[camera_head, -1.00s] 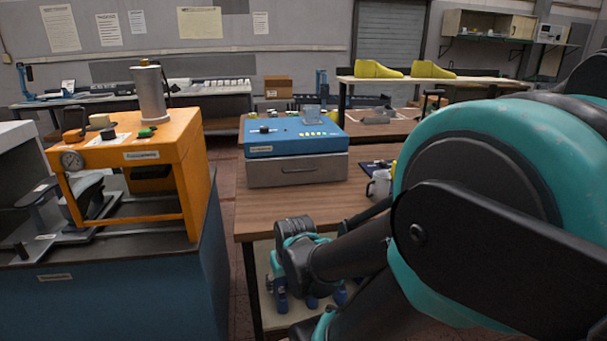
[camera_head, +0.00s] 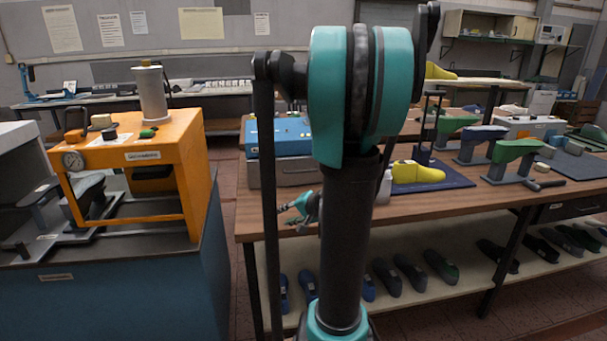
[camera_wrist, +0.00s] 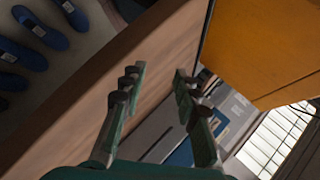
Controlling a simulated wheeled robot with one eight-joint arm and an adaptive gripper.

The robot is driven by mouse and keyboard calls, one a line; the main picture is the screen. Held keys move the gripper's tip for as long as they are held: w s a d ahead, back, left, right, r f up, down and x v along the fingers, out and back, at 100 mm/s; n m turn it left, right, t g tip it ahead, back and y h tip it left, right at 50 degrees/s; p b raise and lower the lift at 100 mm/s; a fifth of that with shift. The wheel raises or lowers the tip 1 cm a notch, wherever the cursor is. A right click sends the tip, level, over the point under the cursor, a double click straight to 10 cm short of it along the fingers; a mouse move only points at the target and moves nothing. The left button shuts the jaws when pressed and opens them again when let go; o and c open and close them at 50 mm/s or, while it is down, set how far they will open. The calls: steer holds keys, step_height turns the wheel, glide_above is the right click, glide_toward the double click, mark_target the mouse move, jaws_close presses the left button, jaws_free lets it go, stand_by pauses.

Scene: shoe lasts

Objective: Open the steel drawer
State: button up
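The steel drawer (camera_head: 268,173) is the grey metal front under the blue machine (camera_head: 283,133) on the wooden table. It looks shut. My arm hides its right part, and its handle is partly covered in the head view. My gripper (camera_head: 286,211) is small there, in front of and below the drawer near the table's front edge, with its fingers pointing left. In the wrist view my gripper (camera_wrist: 152,85) has its fingers spread with nothing between them. The grey drawer unit (camera_wrist: 148,130) and its blue top show beyond the fingers, apart from them.
The wooden table (camera_head: 440,200) carries a yellow shoe last (camera_head: 418,173) on a blue mat and several green and grey lasts on stands. Shoes lie on the shelf below (camera_head: 440,270). An orange press (camera_head: 150,140) on a blue cabinet stands to the left across a narrow gap.

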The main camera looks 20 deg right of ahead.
mark_target(302, 172)
steer(key=w+d+r+m+t, duration=0.1)
steer(key=d, duration=0.2)
steer(key=w+d+r+m+t, duration=0.1)
steer(key=w+d, duration=0.1)
steer(key=d, duration=0.1)
steer(key=w+d+r+m, duration=0.1)
steer(key=d, duration=0.2)
steer(key=shift+w+t, duration=0.2)
steer(key=shift+t, duration=0.2)
steer(key=w+d+r+m+t+h, duration=0.1)
steer(key=d+r+m+t, duration=0.1)
steer(key=d, duration=0.3)
steer(key=w+d+r+m+t, duration=0.1)
steer(key=d+m, duration=0.1)
steer(key=d, duration=0.2)
steer(key=shift+h, duration=0.3)
steer(key=x, duration=1.7)
steer(key=shift+r, duration=0.1)
steer(key=shift+c, duration=0.6)
jaws_close()
